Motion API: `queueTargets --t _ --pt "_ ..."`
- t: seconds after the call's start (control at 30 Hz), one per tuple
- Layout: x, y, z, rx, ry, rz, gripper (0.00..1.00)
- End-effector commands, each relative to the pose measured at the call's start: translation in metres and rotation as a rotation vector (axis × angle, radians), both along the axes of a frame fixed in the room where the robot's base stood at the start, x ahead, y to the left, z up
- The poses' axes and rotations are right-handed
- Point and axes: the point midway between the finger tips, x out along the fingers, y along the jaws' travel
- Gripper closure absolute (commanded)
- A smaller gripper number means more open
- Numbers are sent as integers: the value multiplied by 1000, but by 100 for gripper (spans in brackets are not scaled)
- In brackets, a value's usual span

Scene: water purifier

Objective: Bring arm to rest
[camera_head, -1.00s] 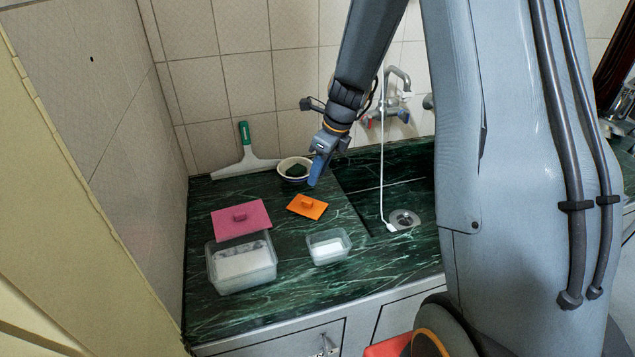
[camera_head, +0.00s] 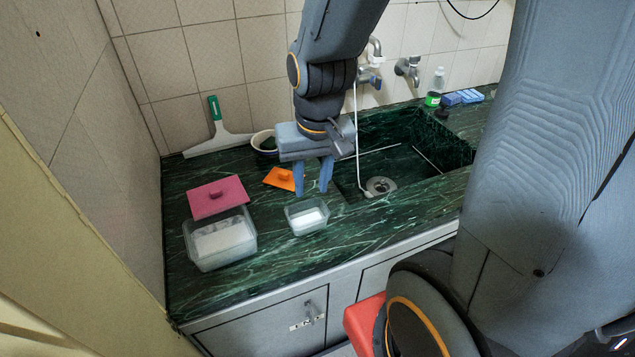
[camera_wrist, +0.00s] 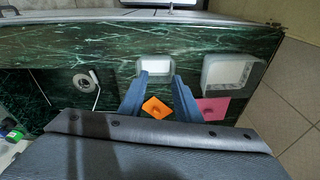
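My gripper (camera_head: 313,178) hangs above the green marble counter, its two blue fingers pointing down and spread apart. Nothing shows between the fingers. In the head view it is above and behind the small clear container (camera_head: 306,217) and partly covers the orange lid (camera_head: 279,178). In the wrist view the gripper (camera_wrist: 158,92) shows its fingers apart, with the small container (camera_wrist: 155,67) near their tips and the orange lid (camera_wrist: 156,108) between them in the picture, lower down on the counter.
A larger clear container (camera_head: 222,240) with white contents stands at the left, with a pink lid (camera_head: 217,197) behind it. A bowl (camera_head: 262,141) and a green-handled squeegee (camera_head: 216,127) are at the back wall. The sink (camera_head: 405,165) with taps is at right. A red object (camera_head: 362,322) is below.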

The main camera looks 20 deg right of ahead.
Motion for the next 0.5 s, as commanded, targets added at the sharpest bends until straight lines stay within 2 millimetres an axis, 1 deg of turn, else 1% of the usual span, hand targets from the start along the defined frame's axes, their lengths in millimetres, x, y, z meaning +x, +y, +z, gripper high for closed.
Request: queueTargets --t 0.03,0.1,0.13,0.4,0.47,0.5 --pt "-5 0 0 -12 -2 50 70" --pt "-9 -8 0 -23 -3 97 70" --pt "-10 -9 0 -25 -3 106 70" --pt "-11 -9 0 -27 -2 116 70" --pt "-10 -9 -4 -27 1 116 70" --pt "-10 -9 -10 -27 6 116 70"
